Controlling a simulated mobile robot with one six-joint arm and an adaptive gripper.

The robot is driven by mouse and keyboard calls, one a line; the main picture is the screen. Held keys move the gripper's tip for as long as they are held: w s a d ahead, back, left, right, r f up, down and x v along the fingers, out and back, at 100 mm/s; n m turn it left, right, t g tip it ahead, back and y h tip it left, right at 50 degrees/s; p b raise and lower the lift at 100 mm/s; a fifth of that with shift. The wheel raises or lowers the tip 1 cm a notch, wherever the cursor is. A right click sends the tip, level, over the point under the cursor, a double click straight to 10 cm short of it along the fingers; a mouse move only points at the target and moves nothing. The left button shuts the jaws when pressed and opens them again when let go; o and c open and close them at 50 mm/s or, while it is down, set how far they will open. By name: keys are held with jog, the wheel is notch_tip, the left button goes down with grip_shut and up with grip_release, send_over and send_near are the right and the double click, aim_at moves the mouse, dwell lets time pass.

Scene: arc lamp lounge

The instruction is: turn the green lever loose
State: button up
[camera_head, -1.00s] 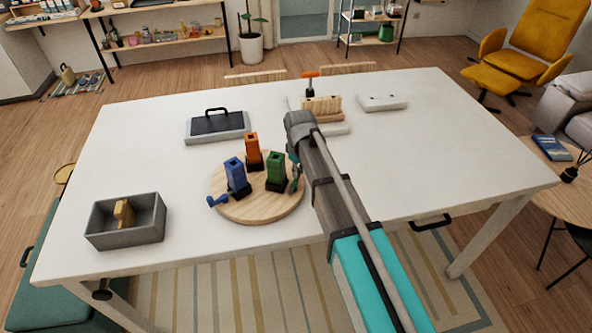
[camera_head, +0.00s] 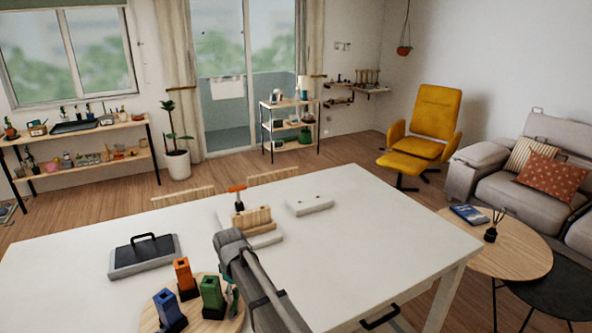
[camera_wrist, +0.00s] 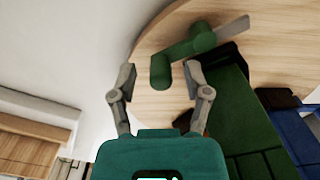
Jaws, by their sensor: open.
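The green block (camera_head: 212,297) stands upright on a round wooden board (camera_head: 150,318) at the lower left of the head view. In the wrist view the green block (camera_wrist: 245,125) fills the right side. Its green lever (camera_wrist: 185,52) sticks out above it, with a rounded knob end (camera_wrist: 160,73) and a pale flat strip beyond. In the head view my arm hides most of my gripper.
A blue block (camera_head: 169,310) and an orange block (camera_head: 186,278) share the board. Behind are a black-topped tray with a handle (camera_head: 143,255), a wooden block with an orange-topped handle (camera_head: 252,218) and a white slab (camera_head: 310,205). The table's right part is clear.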

jog(key=shift+r+p, duration=4.35)
jog(key=shift+r, duration=0.15)
jog(key=shift+r+p, duration=0.4)
jog(key=shift+p, duration=0.05)
